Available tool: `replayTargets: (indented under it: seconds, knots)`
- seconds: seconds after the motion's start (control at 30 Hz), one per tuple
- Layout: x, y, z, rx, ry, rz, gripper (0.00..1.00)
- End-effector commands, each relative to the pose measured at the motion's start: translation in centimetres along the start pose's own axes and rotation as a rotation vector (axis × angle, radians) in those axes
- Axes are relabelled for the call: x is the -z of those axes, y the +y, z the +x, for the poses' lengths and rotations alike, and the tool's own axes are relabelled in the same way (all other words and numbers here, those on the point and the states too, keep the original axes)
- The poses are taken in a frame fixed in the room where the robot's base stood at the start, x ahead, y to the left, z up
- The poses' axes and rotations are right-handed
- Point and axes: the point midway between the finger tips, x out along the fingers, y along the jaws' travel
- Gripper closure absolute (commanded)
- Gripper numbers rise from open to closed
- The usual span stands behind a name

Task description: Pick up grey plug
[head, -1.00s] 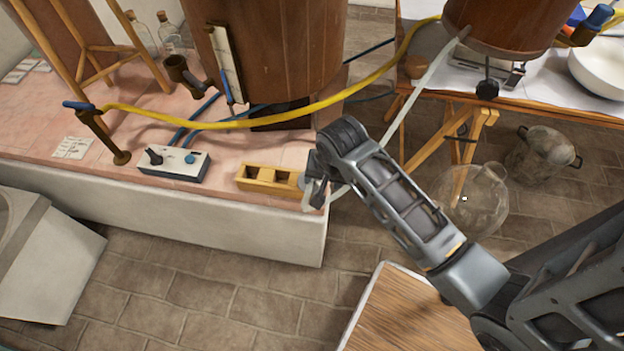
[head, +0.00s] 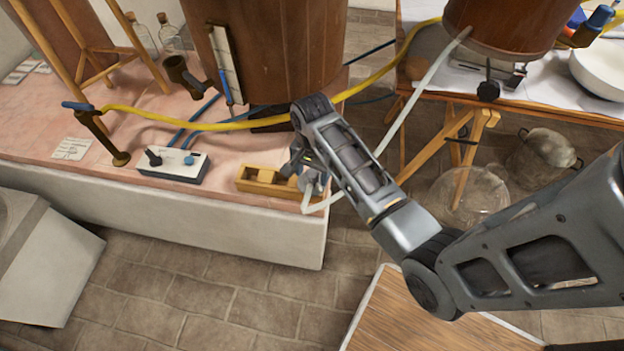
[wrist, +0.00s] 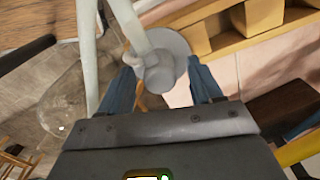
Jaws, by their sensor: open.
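The grey plug (wrist: 160,70) has a round flange and sits at the end of a pale hose in the wrist view. In the head view the plug (head: 314,182) shows beside the wooden holder at the right end of the tiled ledge, partly covered by my gripper. My gripper (wrist: 162,80) is open, with one blue finger on each side of the plug. I cannot tell whether either finger touches it. In the head view my gripper (head: 300,165) is just above and left of the plug, and its fingertips are hard to make out.
The wooden holder (head: 255,186) with compartments is close to my gripper. A white switch box (head: 172,166) lies farther left on the tiled ledge (head: 50,135). A yellow hose (head: 240,125) crosses behind my gripper. A glass vessel (head: 470,195) stands on the floor at right.

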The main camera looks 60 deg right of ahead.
Motion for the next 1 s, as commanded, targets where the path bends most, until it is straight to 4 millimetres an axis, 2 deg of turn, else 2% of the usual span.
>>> replayTargets:
  seconds: [0.13,0.37,1.0]
  knots:
    - [-0.04,0.04,1.1,0.0,0.0,-0.001,0.35]
    - [-0.03,0.03,1.16,0.001,0.0,-0.001,0.35]
    - [-0.03,0.03,1.13,0.0,0.0,-0.001,0.96]
